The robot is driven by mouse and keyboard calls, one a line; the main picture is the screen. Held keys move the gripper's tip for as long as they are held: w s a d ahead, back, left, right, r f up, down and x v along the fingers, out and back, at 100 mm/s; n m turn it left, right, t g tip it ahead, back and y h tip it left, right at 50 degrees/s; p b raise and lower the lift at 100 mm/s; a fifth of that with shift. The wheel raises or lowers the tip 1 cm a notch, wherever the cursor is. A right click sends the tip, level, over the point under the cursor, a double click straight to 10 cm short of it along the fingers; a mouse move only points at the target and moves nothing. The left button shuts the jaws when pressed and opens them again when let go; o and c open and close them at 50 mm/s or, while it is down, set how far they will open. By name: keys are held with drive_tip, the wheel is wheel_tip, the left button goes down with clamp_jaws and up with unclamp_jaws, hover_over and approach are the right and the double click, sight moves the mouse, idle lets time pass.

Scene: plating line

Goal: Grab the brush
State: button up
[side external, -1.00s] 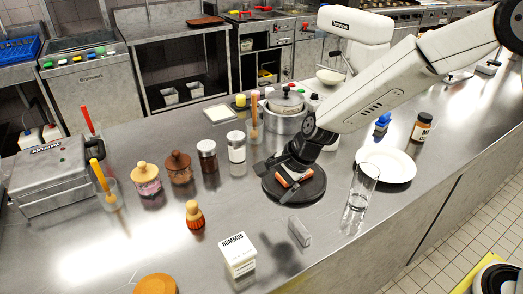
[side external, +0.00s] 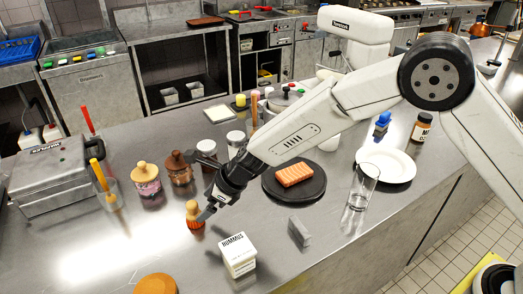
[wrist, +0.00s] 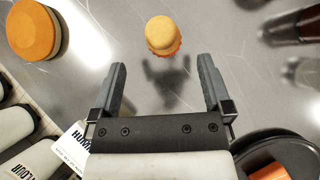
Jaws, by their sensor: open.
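The brush (side external: 194,219) is a small stubby piece with a tan rounded knob over an orange, ridged lower part. It stands upright on the steel counter, left of centre in the side view. My gripper (side external: 205,187) is open and empty close to it, just up and right of it in that view. In the wrist view the brush (wrist: 162,34) lies ahead of the gap between the two open fingers (wrist: 163,70), roughly centred, apart from both. A dark shadow falls on the counter between them.
The white hummus box (side external: 238,252) stands in front of my gripper. Lidded jars (side external: 147,182) stand behind the brush. A round black board (side external: 312,191) with an orange-pink slab (side external: 295,174) lies to the right, near a grey block (side external: 299,231). Counter left of the brush is clear.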

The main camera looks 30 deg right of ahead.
sight(198, 210)
drive_tip(key=shift+x, duration=0.8)
drive_tip(key=shift+x, duration=2.55)
drive_tip(key=shift+w+d, duration=0.15)
drive_tip(key=shift+d, duration=0.05)
drive_tip(key=c, duration=1.3)
drive_tip(key=shift+r, duration=0.2)
